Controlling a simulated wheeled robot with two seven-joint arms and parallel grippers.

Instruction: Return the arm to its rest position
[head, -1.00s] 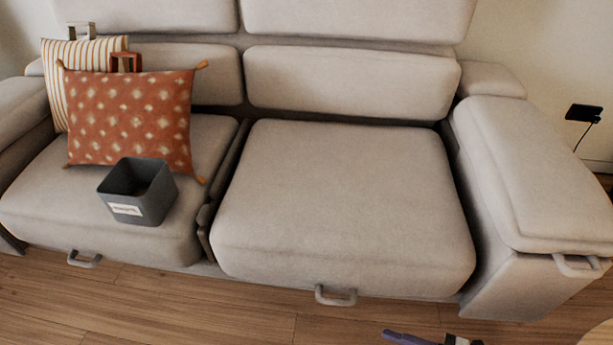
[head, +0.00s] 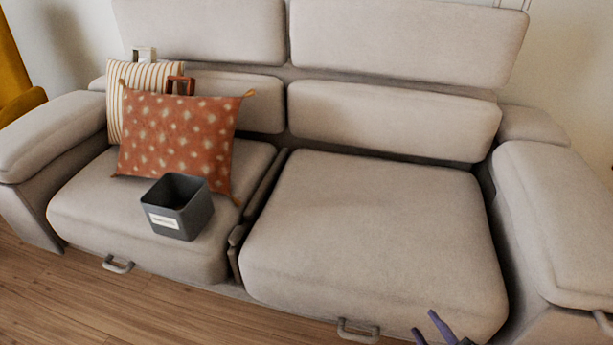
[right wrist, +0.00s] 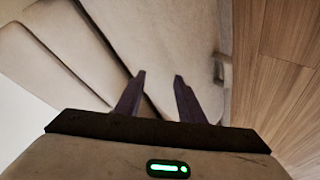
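My right gripper (head: 427,330) shows at the bottom edge of the head view, in front of the right seat of the sofa. In the right wrist view its two purple fingers (right wrist: 161,90) stand apart with nothing between them, so it is open and empty. The sofa seat and the wooden floor show beyond the fingers. Most of my right arm is outside the head view. My left gripper is in neither view.
The beige sofa (head: 370,230) fills most of the head view. A dark grey bin (head: 180,222) with a white label stands on its left seat. An orange patterned pillow (head: 175,135) and a striped pillow (head: 115,110) lean behind it. The right seat is bare. Wooden floor (head: 60,300) lies in front.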

